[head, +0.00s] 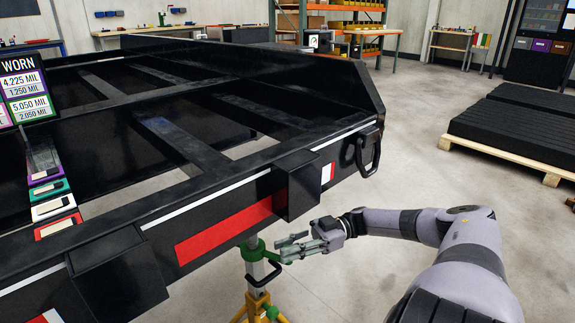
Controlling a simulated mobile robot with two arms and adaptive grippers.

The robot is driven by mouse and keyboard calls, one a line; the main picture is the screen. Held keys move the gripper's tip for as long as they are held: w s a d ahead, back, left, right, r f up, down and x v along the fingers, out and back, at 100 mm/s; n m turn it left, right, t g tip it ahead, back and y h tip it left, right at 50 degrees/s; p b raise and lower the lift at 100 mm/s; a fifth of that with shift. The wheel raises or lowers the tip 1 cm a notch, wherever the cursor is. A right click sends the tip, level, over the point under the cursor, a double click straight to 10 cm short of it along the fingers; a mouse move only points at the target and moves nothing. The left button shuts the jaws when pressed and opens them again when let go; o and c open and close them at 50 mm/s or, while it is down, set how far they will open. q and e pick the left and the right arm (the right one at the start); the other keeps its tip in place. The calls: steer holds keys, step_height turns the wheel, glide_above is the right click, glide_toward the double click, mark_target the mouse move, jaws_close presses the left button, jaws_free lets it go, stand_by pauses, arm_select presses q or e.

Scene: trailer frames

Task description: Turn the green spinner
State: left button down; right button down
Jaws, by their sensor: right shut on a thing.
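The green spinner (254,252) is the green part near the top of a yellow jack stand (257,298), under the edge of the black trailer frame. My right gripper (284,247) reaches in from the right, at the spinner's right side. Its fingers are shut on the spinner, though the exact contact is small and partly hidden by the fingers. The stand is upright, and its feet are cut off by the bottom edge of the view. My left gripper is not in view.
The black trailer frame (95,151) fills the left and middle, just above my right gripper. A pallet of black beams (520,134) stands at the right. The floor between is clear.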

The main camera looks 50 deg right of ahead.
steer(key=shift+d, duration=0.15)
steer(key=c, duration=1.4)
jaws_free()
steer(key=v, duration=1.1)
steer(key=shift+s+d, duration=0.2)
steer(key=shift+d, duration=0.15)
